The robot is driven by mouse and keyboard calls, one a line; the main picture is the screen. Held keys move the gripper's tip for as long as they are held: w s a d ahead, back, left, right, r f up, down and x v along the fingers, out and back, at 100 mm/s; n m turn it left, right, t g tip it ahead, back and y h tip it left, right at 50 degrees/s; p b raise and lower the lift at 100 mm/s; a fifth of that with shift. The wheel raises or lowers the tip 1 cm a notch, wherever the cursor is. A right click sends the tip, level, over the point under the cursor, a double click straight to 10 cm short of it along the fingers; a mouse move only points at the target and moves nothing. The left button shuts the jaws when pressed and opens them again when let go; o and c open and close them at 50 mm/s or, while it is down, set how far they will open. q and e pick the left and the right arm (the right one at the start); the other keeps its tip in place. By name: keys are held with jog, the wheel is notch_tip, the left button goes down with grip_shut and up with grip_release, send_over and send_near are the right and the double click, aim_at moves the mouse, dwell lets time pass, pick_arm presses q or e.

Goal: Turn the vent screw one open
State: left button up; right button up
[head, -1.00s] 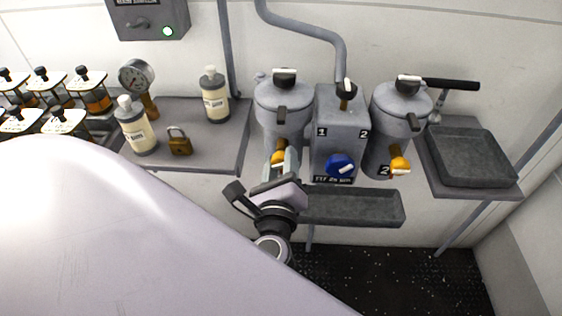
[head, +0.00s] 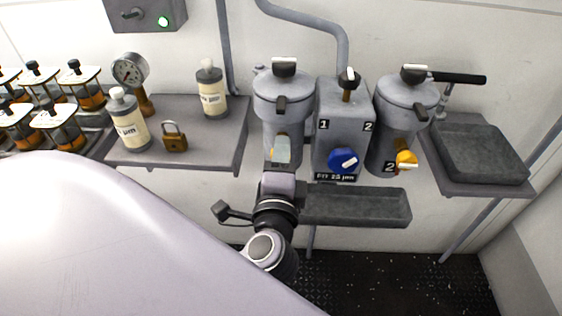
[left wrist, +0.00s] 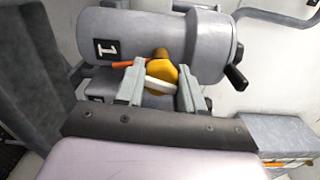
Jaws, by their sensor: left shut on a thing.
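Grey canister one (head: 283,105) stands against the wall, with a white "1" label showing in the left wrist view (left wrist: 106,49). Its low front yellow knob (left wrist: 160,76) carries a white bar. My left gripper (head: 281,152) reaches it from the front. In the left wrist view its fingers (left wrist: 160,88) are closed on the knob from both sides. In the head view the fingers mostly hide this knob. A white-topped fitting (head: 284,67) sits on the canister's lid. I cannot tell which fitting is named vent screw one. My right gripper is not in view.
A grey box (head: 341,115) with a blue knob (head: 343,160) stands close on the right, then canister two (head: 402,120) with a yellow knob (head: 406,159). A trough (head: 355,205) lies below. The left shelf (head: 220,150) holds bottles, a padlock (head: 174,137) and a gauge (head: 129,71).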

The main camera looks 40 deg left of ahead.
pick_arm(q)
jog(key=shift+f+n+b, duration=0.15)
jog(key=shift+n+b, duration=0.15)
jog(key=shift+n, duration=0.3)
jog(key=o, duration=1)
jog(key=shift+o, duration=0.2)
